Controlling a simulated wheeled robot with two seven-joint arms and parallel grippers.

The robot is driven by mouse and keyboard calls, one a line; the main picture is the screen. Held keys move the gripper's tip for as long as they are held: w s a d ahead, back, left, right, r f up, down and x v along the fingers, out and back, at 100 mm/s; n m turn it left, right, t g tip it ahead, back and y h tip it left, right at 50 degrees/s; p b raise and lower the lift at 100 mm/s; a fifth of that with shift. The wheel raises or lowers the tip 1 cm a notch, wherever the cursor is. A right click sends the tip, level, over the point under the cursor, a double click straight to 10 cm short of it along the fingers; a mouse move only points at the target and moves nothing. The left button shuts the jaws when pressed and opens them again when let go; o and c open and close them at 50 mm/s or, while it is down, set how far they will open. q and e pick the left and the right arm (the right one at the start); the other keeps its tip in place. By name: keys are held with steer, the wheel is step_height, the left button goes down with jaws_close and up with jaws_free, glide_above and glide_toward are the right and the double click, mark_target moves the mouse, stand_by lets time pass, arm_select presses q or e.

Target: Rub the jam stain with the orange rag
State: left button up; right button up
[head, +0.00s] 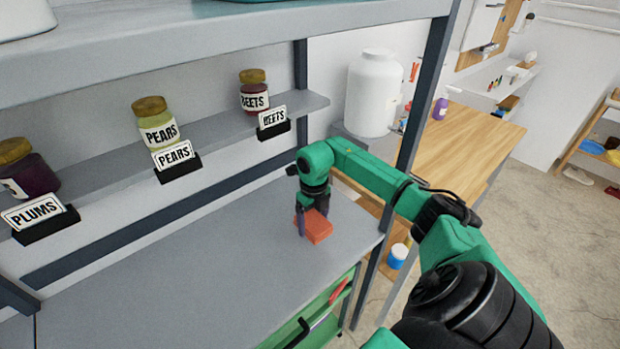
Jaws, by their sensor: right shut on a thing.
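My right arm reaches in from the lower right. Its gripper (311,222) points down at the right end of the grey shelf surface (200,270). It is shut on the orange rag (318,229), a small folded block at the surface. I cannot tell whether the rag is pressed on the surface or just above it. No jam stain shows; the rag and gripper hide the spot beneath them. My left gripper is not in view.
Jars of plums (28,172), pears (154,124) and beets (254,92) stand with labels on the ledge above. A dark upright post (408,110) is close to my right arm. The grey surface left of the rag is clear.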

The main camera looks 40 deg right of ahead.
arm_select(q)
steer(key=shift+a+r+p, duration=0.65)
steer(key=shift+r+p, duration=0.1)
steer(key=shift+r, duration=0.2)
arm_select(e)
steer(key=shift+a+r, duration=0.15)
steer(key=shift+r, duration=1.55)
